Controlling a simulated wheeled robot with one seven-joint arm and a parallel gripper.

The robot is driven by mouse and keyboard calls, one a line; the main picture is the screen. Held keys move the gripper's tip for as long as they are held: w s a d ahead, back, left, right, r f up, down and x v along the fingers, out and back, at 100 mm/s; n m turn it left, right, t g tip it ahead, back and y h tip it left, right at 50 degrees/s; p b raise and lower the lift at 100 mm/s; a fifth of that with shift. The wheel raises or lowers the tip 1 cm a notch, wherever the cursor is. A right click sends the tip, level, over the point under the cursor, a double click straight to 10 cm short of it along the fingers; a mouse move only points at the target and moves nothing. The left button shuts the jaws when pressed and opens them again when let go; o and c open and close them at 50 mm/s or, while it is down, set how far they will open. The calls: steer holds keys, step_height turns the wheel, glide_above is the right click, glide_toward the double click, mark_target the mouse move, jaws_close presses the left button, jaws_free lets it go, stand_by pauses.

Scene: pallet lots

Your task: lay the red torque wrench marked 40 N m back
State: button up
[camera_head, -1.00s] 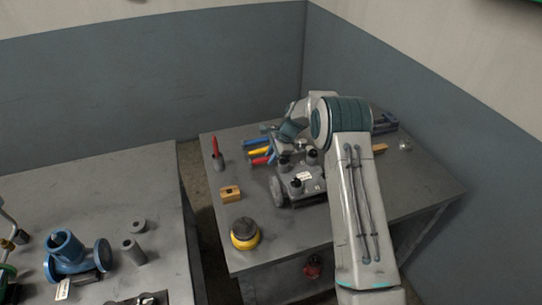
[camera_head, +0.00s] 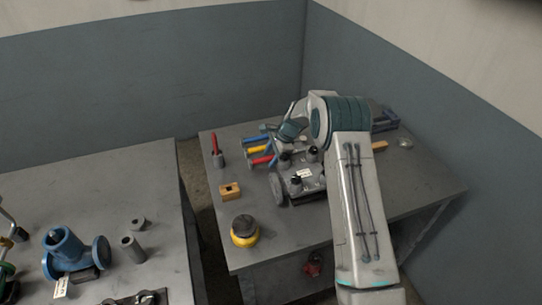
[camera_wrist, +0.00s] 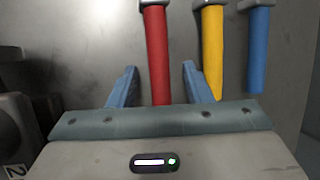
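A red-handled wrench (camera_wrist: 157,50) lies on the grey table top, running up and down in the wrist view. It also shows in the head view (camera_head: 262,160), partly hidden by my arm. My gripper (camera_wrist: 160,68) is open. Its two blue fingers stand on either side of the red handle, with a gap on both sides. A yellow-handled wrench (camera_wrist: 212,45) and a blue-handled wrench (camera_wrist: 257,50) lie to the right of the red one. The 40 N m marking cannot be read in either view.
In the head view, a grey device with a label (camera_head: 304,176) stands close to the wrenches. A wooden block (camera_head: 230,191), a yellow and black round tool (camera_head: 244,232) and a red-handled tool in a holder (camera_head: 216,152) stand at the left. The table's front right is clear.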

steer(key=b+v, duration=0.3)
steer(key=v, duration=1.1)
steer(key=s+d+r+n+h, duration=0.15)
steer(key=s+r+n, duration=0.25)
steer(key=s+r, duration=0.45)
steer(key=s+d+n+h, duration=0.1)
steer(key=s+d+n, duration=0.1)
steer(key=s, duration=0.8)
steer(key=s+d+n+t+h, duration=0.1)
steer(key=s+n, duration=0.3)
steer(key=s, duration=0.7)
steer(key=s+d+n+t+h, duration=0.1)
steer(key=s+d+n, duration=0.3)
steer(key=s, duration=0.7)
steer(key=shift+s+r, duration=0.2)
steer(key=shift+r, duration=0.3)
